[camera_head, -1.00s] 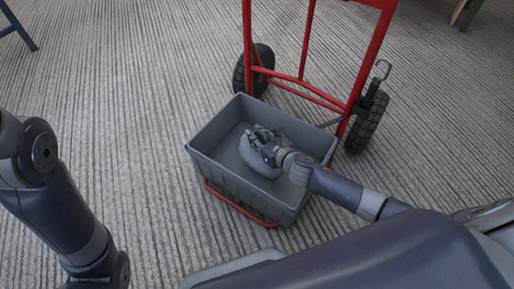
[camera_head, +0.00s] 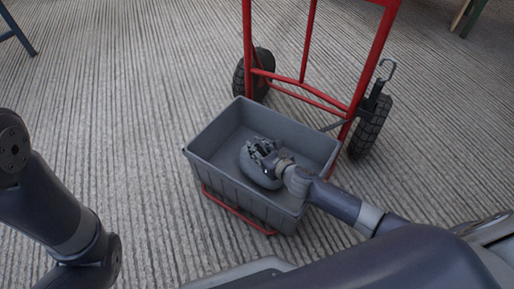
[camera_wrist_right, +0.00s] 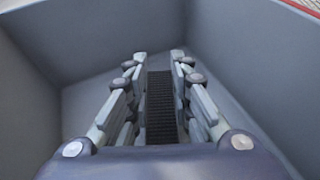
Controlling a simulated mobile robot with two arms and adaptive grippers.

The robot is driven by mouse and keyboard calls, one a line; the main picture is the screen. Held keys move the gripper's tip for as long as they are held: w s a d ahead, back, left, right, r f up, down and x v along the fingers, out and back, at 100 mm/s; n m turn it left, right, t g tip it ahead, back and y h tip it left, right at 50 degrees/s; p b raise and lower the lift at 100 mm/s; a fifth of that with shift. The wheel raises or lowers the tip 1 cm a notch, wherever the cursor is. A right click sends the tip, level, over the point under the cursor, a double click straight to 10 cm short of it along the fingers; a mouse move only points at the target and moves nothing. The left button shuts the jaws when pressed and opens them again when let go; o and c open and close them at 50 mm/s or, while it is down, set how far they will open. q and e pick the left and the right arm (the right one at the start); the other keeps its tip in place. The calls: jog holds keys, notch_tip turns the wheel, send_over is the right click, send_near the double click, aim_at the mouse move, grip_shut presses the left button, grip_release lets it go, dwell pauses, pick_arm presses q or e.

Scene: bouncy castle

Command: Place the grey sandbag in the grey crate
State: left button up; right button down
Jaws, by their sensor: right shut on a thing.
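The grey crate (camera_head: 224,183) stands open on the red hand truck's foot. The grey sandbag (camera_head: 250,174) is inside the crate's opening, toward its right-hand middle. My right gripper (camera_head: 262,150) reaches in from the right and is shut on the sandbag from above. In the right wrist view my fingers (camera_wrist_right: 160,62) close around a dark ribbed strip (camera_wrist_right: 160,108), which looks like the sandbag's strap. The crate's walls (camera_wrist_right: 255,55) surround the fingers there. I cannot tell if the sandbag rests on the crate floor. My left gripper is out of view; only its arm shows at the left.
The red hand truck (camera_head: 306,86) rises behind the crate, with black wheels (camera_head: 369,126) on either side. The ribbed grey floor around it is clear. Blue legs (camera_head: 17,32) show at the top left and a wooden leg (camera_head: 462,15) at the top right.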

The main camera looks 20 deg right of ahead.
jog(key=c, duration=1.4)
grip_release()
jog(key=shift+c, duration=0.2)
